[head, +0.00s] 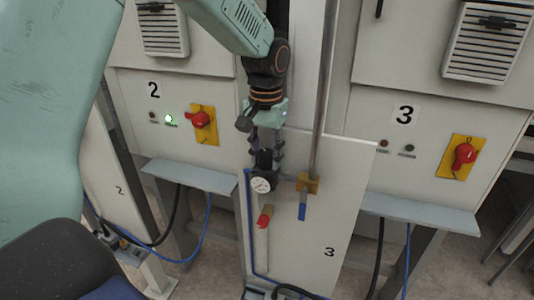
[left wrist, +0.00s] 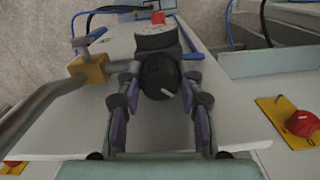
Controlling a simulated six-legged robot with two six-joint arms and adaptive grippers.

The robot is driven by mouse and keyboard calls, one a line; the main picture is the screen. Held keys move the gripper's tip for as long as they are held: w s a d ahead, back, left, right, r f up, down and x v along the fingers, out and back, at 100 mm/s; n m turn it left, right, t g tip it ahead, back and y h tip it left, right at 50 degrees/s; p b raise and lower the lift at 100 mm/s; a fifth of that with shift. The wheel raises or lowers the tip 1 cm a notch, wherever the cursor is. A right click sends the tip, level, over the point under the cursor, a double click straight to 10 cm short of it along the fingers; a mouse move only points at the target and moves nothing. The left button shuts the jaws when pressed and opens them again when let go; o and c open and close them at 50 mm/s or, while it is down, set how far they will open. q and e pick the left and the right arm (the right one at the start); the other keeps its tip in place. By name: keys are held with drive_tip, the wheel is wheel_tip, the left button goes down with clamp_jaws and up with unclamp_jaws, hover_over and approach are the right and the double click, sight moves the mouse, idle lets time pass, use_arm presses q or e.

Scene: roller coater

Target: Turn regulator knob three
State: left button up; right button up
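Regulator three is on the white panel marked 3. Its black knob (head: 264,158) sits just above a round white-faced gauge (head: 262,185). My left gripper (head: 265,156) reaches down over the knob, one finger on each side. In the left wrist view the black knob (left wrist: 160,78) lies between the fingertips (left wrist: 162,88), a short white mark on its face. The fingertips are very near the knob's sides; whether they press on it I cannot tell. My right gripper is not in view.
A vertical metal pipe with a brass valve (head: 308,183) and blue handle stands close right of the gripper. A red-handled valve (head: 264,217) is below the gauge. Red rotary switches (head: 465,155) are on the cabinets, with grey shelves (head: 420,212) below them.

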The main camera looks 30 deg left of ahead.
sight(265, 153)
use_arm(q)
drive_tip(key=o, duration=0.4)
drive_tip(key=shift+s+r, duration=0.15)
drive_tip(key=shift+s, duration=0.1)
drive_tip(key=shift+w, duration=0.2)
drive_tip(key=shift+w+r, duration=0.1)
drive_tip(key=shift+w, duration=0.05)
wheel_tip(265, 153, up, 12)
drive_tip(key=shift+f, duration=0.15)
drive_tip(key=shift+s, duration=0.35)
